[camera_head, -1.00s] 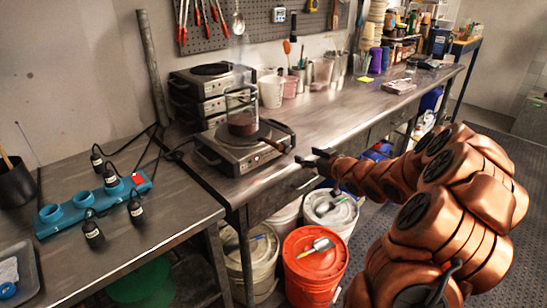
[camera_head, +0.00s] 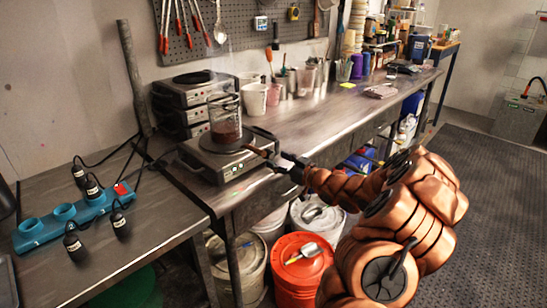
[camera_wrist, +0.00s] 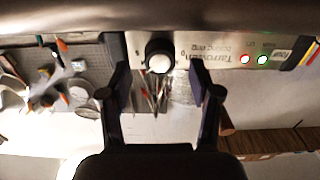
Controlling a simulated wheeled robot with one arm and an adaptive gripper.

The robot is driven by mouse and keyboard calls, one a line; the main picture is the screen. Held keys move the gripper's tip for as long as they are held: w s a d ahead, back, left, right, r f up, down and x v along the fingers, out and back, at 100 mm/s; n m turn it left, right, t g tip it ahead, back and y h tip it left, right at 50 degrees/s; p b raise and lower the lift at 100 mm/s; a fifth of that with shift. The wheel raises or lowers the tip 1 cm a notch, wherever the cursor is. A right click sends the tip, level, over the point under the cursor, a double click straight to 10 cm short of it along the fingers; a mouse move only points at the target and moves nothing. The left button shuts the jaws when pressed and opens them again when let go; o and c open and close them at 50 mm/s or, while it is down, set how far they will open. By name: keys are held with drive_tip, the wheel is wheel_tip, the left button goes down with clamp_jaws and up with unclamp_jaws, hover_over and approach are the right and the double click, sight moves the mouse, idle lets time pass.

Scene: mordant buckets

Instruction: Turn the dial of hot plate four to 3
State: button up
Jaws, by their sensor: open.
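The front hot plate (camera_head: 226,168) stands on the bench's near edge, with a glass beaker of dark red liquid (camera_head: 226,128) on top. A brown handle (camera_head: 258,152) sticks out at its right. The wrist view shows its front panel with a "four" label (camera_wrist: 290,53), a lit red lamp and a lit green lamp (camera_wrist: 263,59). Its black dial (camera_wrist: 160,57) has a pale face; I cannot read its setting. My gripper (camera_wrist: 160,78) is open and empty, one finger either side of the dial in the wrist view. In the head view my gripper (camera_head: 283,164) is at the plate's front right.
More hot plates (camera_head: 184,105) are stacked behind. A blue power strip (camera_head: 65,217) with black plugs lies on the left bench. Cups (camera_head: 254,98) stand farther back. Buckets, including an orange one (camera_head: 299,270), stand below. Open floor lies right.

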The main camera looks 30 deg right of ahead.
drive_tip(key=shift+x, duration=1.35)
drive_tip(key=c, duration=1.1)
drive_tip(key=shift+c, duration=0.2)
